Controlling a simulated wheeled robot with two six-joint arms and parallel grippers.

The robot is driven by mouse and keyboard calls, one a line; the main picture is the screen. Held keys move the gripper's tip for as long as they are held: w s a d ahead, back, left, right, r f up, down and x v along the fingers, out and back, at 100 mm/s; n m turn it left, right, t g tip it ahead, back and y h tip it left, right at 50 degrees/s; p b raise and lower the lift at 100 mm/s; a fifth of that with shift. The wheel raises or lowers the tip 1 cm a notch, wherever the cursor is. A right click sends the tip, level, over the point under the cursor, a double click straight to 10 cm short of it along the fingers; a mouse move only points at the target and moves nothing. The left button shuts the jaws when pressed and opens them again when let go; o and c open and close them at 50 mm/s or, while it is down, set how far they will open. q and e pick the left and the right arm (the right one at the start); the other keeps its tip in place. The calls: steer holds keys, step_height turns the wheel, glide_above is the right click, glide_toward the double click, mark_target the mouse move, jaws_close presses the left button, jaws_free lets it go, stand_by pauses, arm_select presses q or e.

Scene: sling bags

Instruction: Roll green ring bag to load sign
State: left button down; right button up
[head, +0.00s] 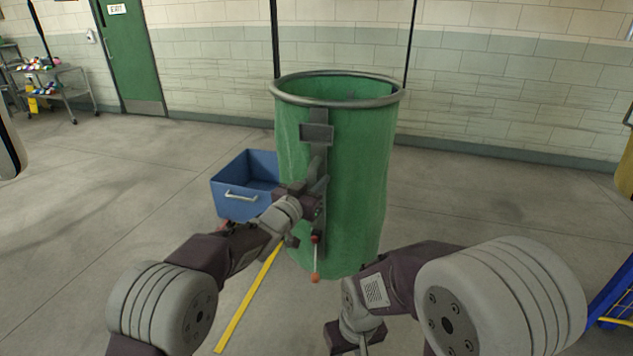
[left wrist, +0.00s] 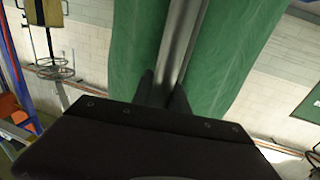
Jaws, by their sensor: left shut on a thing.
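The green ring bag (head: 345,190) stands tall and upright in front of me, with a round grey metal ring around its open top. Dark straps run up from the ring out of the picture. A grey strip runs down its front, under a small dark plate. My left gripper (head: 320,184) is at this strip, shut on it. In the left wrist view the grey strip (left wrist: 180,45) passes between the fingertips (left wrist: 163,92), with green fabric on both sides. My right wrist is low in front; its fingertips cannot be made out. I see no load sign.
A blue bin (head: 246,186) with a pale handle stands just left of the bag. A yellow line (head: 245,303) runs on the floor. A grey cart (head: 62,90) and a green door (head: 131,55) are at the back left. A blue frame (head: 610,300) stands lower right.

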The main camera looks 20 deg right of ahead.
stand_by(0.3)
arm_select(q)
steer(key=c, duration=1.6)
jaws_free()
steer(key=shift+o, duration=0.2)
steer(key=b+v, duration=0.1)
steer(key=v, duration=0.8)
